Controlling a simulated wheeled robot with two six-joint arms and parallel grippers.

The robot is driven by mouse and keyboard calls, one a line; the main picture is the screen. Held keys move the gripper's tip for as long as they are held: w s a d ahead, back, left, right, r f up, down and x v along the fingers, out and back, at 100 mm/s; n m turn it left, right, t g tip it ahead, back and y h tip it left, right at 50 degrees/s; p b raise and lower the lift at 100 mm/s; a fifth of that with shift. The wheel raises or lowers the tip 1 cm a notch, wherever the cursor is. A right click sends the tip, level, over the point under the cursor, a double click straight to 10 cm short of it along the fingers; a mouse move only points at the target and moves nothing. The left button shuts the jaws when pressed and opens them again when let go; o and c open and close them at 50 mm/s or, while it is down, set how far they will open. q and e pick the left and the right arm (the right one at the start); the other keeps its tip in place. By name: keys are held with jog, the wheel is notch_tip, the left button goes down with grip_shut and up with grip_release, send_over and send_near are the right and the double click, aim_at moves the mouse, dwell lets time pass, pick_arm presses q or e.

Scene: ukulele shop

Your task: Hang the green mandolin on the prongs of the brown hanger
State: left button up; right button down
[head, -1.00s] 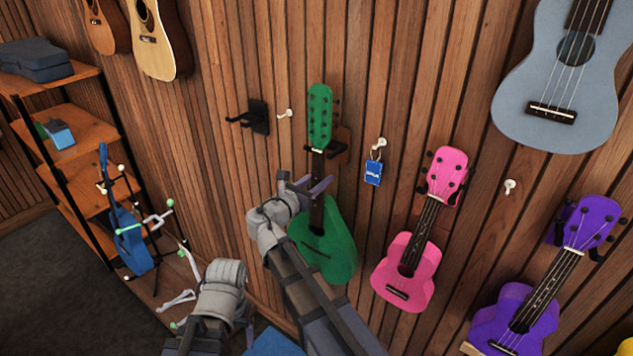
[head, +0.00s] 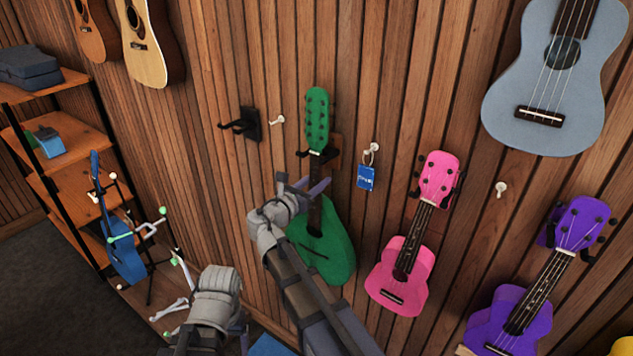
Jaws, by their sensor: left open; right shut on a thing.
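The green mandolin (head: 327,252) is roughly upright against the slatted wall, headstock (head: 317,115) up. The brown hanger (head: 335,147) is behind its upper neck. A dark prong (head: 302,154) shows left of the neck; the other side is partly hidden. The neck appears to lie between the prongs, but I cannot tell whether the head rests on them. My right gripper (head: 308,187) is shut on the mandolin's neck, below the hanger. My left gripper (head: 241,322) is open and empty, low at the bottom of the view, its fingers mostly hidden.
A black hanger (head: 242,125) is empty on the left. A pink ukulele (head: 401,265) and a purple one (head: 515,312) hang to the right, a blue-grey one (head: 555,85) above. A blue tag (head: 366,178) hangs between. Shelves (head: 65,150) and a blue instrument on a stand (head: 124,250) are left.

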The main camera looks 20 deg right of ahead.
jog(key=shift+f+b, duration=1.1)
jog(key=c, duration=0.6)
grip_release()
jog(key=shift+o, duration=1.2)
jog(key=shift+s, duration=0.1)
jog(key=shift+v, duration=0.95)
jog(key=shift+s+a, duration=0.1)
jog(key=shift+a, duration=0.05)
